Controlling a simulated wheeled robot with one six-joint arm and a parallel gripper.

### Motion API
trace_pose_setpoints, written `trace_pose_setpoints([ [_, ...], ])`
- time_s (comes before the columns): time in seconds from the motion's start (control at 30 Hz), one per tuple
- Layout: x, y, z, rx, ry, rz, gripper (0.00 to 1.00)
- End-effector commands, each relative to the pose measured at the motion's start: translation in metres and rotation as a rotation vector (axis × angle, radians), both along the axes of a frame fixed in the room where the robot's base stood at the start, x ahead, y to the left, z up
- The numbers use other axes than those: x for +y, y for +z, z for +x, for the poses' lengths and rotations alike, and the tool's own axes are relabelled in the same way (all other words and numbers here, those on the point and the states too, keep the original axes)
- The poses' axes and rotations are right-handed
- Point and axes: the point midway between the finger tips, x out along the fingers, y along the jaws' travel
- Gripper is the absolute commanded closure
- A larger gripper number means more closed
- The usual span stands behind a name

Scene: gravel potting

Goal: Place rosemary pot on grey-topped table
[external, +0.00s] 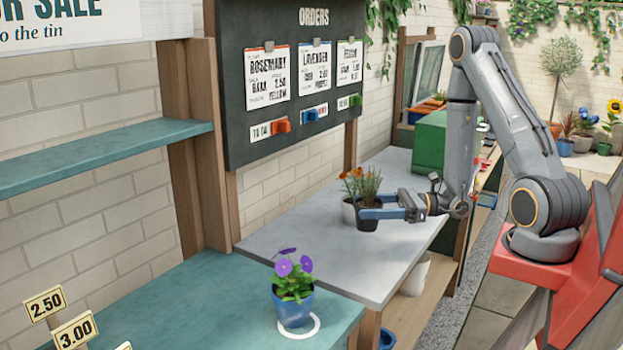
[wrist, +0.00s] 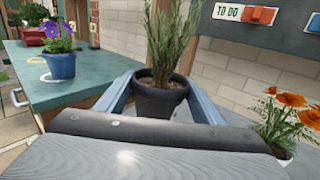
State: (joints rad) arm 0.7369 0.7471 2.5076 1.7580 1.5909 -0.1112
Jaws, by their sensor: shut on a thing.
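The rosemary pot (external: 367,216) is a dark pot with thin upright green stems. In the wrist view the rosemary pot (wrist: 160,98) stands upright between the blue fingers. I cannot tell whether its base touches the tabletop.
A white pot of orange flowers (external: 349,210) stands right beside the rosemary; it also shows in the wrist view (wrist: 284,122). A blue pot of purple flowers (external: 293,306) stands on the teal table (external: 215,300) by a white ring. The front of the grey top is clear. The orders board (external: 290,80) hangs behind.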

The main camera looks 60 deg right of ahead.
Motion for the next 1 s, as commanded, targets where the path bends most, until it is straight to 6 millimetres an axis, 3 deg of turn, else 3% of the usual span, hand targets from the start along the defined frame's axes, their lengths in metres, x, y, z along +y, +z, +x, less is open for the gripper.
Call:
trace_pose_setpoints([
  [0.17, -0.005, -0.008, -0.005, 0.0, -0.019, 0.002, 0.7],
  [0.5, -0.004, -0.053, -0.005, 0.0, -0.017, 0.003, 0.7],
  [0.77, -0.004, -0.068, -0.005, 0.0, -0.017, 0.003, 0.7],
  [1.0, -0.004, -0.093, -0.005, 0.0, -0.017, 0.002, 0.7],
])
